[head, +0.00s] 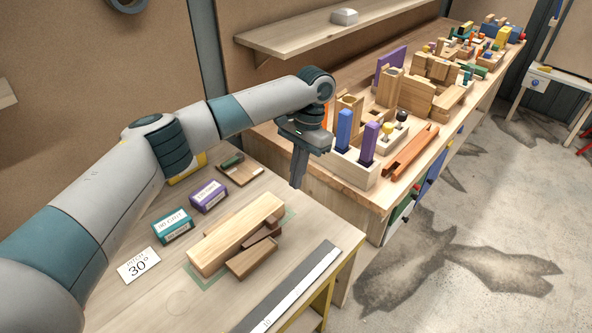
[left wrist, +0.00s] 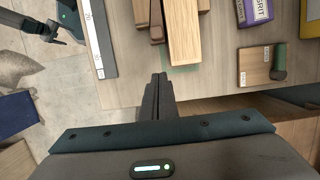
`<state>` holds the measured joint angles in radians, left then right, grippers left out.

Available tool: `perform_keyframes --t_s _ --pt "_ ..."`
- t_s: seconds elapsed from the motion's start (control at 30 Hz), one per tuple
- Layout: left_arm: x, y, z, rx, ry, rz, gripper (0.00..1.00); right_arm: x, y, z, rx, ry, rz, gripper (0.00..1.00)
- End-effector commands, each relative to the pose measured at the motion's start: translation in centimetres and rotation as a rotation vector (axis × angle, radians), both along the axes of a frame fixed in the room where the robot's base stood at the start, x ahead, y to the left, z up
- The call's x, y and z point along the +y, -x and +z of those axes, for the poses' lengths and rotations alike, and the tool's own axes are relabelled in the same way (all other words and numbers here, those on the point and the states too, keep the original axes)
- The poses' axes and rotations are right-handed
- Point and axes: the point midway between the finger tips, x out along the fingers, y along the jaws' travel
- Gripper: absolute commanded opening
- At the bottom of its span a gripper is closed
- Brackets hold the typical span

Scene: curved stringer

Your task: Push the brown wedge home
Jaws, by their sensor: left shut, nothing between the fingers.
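The brown wedge (head: 265,229) is a small dark brown wooden piece beside a long light wooden beam (head: 232,236). A brown block (head: 253,259) lies on its near side. In the left wrist view the wedge (left wrist: 156,22) shows between the beam (left wrist: 184,35) and the brown block (left wrist: 141,12). My left gripper (head: 297,182) is shut and empty, pointing down past the far end of the wood pieces, apart from them. Its fingers show in the left wrist view (left wrist: 158,82). What seems to be my right gripper (left wrist: 76,32) is at that view's upper left, its fingers unclear.
A ruler strip (head: 290,290) lies along the bench's near edge. Purple (head: 208,195) and teal (head: 172,226) grit boxes, a 30° card (head: 138,264) and a small board (head: 240,172) lie on the left. A crowded workbench (head: 375,200) stands behind my gripper.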

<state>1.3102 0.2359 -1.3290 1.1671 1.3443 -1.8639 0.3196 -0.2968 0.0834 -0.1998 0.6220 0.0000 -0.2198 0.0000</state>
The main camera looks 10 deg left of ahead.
Motion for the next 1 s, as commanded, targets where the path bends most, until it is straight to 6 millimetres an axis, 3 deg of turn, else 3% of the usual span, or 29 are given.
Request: perform_keyframes --t_s 0.4,0.7,1.0 --pt "1.1 1.6 -6.8 0.003 -0.003 0.0 0.0 0.8 0.4 3.0 0.005 -0.007 -0.002 0.75" --pt "2.9 4.2 -6.7 0.0 -0.001 -0.001 0.0 0.5 0.5 5.1 0.005 -0.005 -0.002 0.75" --pt "3.2 4.8 -6.9 0.0 -0.002 0.001 0.0 0.3 0.5 5.3 0.007 -0.003 -0.001 0.75"
